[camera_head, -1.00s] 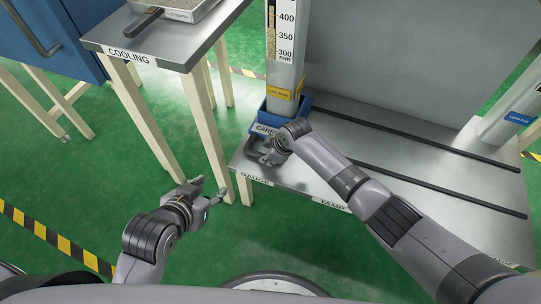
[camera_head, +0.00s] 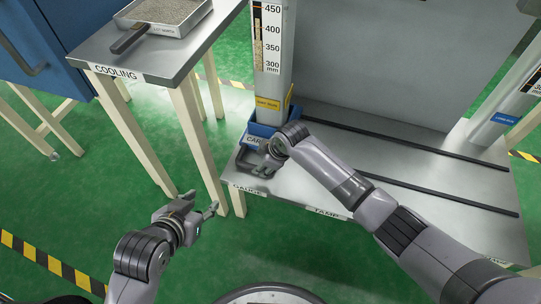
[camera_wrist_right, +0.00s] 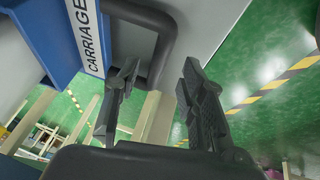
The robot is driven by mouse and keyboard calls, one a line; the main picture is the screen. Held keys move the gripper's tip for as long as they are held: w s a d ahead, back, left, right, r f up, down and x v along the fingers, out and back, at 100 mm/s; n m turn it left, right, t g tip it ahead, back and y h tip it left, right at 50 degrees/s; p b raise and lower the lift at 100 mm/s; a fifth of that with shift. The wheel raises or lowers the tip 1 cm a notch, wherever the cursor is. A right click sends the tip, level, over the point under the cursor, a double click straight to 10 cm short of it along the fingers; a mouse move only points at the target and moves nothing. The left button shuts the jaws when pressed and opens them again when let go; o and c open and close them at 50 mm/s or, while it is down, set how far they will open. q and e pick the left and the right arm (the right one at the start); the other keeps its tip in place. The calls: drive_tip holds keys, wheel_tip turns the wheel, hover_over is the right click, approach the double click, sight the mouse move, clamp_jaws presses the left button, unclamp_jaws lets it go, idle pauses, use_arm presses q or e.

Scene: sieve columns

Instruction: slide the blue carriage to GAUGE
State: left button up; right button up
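The blue carriage (camera_head: 262,128) sits at the left end of the steel bench's rails, behind the GAUGE label (camera_head: 248,192). It carries an upright clear column (camera_head: 272,75) with a millimetre scale and a yellow tag. Its dark grey handle (camera_head: 243,158) sticks out in front; the handle (camera_wrist_right: 165,45) and CARRIAGE label (camera_wrist_right: 90,38) show in the right wrist view. My right gripper (camera_head: 262,168) is at the handle, partly hidden by its wrist. In the wrist view its fingers (camera_wrist_right: 160,85) are apart, with the handle bar between them. My left gripper (camera_head: 204,203) is open and empty over the floor.
The TAMP label (camera_head: 328,213) is on the bench edge, right of GAUGE. Black rails (camera_head: 400,136) run right, clear, toward a second column (camera_head: 502,115). The COOLING table (camera_head: 165,62) with a sieve tray (camera_head: 185,10) stands left, across a narrow gap.

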drive_tip(key=v, duration=0.8)
drive_tip(key=shift+a+f, duration=0.1)
